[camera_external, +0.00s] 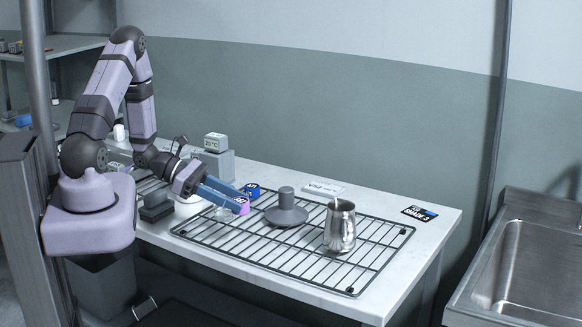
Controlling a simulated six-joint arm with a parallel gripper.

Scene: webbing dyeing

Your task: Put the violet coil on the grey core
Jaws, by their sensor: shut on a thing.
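My gripper (234,197) has blue fingers and reaches down to the right over the left part of the wire rack. It is shut on the violet coil (241,206), a small pinkish-violet piece at the fingertips, partly hidden by the fingers. The grey core (286,207) is a short post on a wide round base. It stands upright on the rack, to the right of my gripper and apart from the coil. Nothing is around its post.
A blue labelled piece (252,190) sits just behind my fingertips. A steel jug (340,227) stands on the rack (283,262) right of the core. A clear glassy item (224,213) lies below my gripper. A grey block with a display (215,143) stands behind.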

